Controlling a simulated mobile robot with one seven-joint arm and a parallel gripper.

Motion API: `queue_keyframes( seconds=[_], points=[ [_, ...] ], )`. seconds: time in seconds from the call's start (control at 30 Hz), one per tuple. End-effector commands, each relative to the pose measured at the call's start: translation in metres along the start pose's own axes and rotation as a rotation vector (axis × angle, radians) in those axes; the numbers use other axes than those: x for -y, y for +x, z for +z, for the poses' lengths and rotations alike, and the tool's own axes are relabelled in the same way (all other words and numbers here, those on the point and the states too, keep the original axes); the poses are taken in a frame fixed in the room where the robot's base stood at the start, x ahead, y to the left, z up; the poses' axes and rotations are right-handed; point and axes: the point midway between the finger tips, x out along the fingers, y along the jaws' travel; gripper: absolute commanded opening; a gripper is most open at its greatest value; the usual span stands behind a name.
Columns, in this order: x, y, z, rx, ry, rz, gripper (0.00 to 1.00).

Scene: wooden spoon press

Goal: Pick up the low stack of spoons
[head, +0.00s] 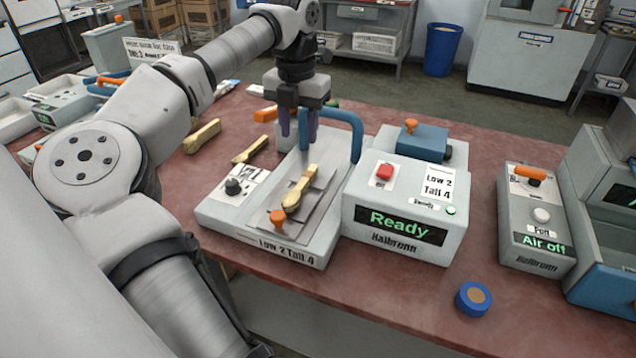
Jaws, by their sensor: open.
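Wooden spoons show in three places in the head view. One spoon or small stack (301,188) lies on the grey plate of the press (318,226), which is labelled "Low 2 Tall 4". A thin, low-looking spoon stack (250,151) lies on the red table left of the press. A thicker-looking spoon stack (202,136) lies farther left, near my arm. I cannot count the spoons in any of them. My gripper (298,138) is open and empty, pointing down above the back of the press plate, behind the spoons there and right of both table stacks.
A blue handle (345,122) arches close to the right of my gripper. A control box (405,215) reading "Ready" stands right of the press. An "Air off" box (537,220) and a blue roll (473,298) are farther right. The front right of the table is mostly clear.

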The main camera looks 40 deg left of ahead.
Motion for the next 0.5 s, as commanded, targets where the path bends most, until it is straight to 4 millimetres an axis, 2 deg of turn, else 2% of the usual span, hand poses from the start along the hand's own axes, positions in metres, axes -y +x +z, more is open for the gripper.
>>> queue_keyframes(
  seconds=[0.3, 0.5],
  points=[
    [-0.002, 0.056, -0.002, -0.006, -0.003, 0.001, 0.41],
    [-0.001, 0.081, -0.001, -0.004, -0.002, 0.001, 0.41]
  ],
)
